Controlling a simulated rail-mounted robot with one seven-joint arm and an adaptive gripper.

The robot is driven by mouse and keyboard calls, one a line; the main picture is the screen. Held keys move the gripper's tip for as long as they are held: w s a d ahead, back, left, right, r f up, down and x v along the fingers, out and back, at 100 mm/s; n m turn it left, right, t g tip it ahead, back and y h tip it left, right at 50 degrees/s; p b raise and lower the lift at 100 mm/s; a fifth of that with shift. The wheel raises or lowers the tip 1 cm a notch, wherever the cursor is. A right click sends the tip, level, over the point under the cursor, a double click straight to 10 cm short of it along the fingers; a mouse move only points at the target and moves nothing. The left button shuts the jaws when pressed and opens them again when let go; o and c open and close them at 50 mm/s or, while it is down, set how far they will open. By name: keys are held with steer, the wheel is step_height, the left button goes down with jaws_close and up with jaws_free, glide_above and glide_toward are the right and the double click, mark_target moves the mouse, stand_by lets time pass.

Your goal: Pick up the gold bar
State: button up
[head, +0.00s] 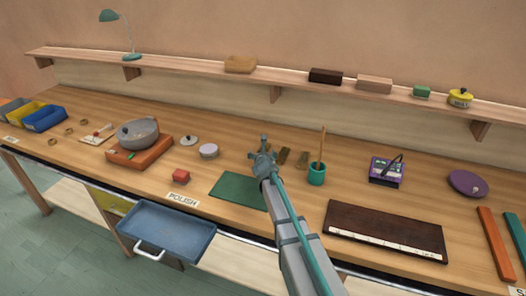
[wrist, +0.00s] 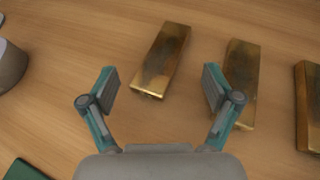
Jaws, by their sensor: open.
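Three gold bars lie side by side on the wooden bench in the wrist view: a middle one (wrist: 163,60), one to its right (wrist: 242,72), and one cut off at the right edge (wrist: 307,105). All are gold with darker tarnished patches. My gripper (wrist: 158,82) is open and empty. The middle bar lies ahead of and between its fingers, tilted slightly; I see no contact. The right finger overlaps the second bar in the picture. In the head view two bars (head: 283,156) (head: 302,159) show right of my gripper (head: 262,154); the third is hidden behind it.
A teal cup (head: 317,175) with a stick stands right of the bars. A green mat (head: 239,191) lies in front, and a round white tin (head: 208,151) stands left. A dark board (head: 388,230) and purple device (head: 385,171) are further right.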

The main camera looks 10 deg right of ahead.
steer(key=x, duration=0.3)
steer(key=shift+w+f, duration=0.15)
steer(key=shift+c, duration=0.3)
jaws_close()
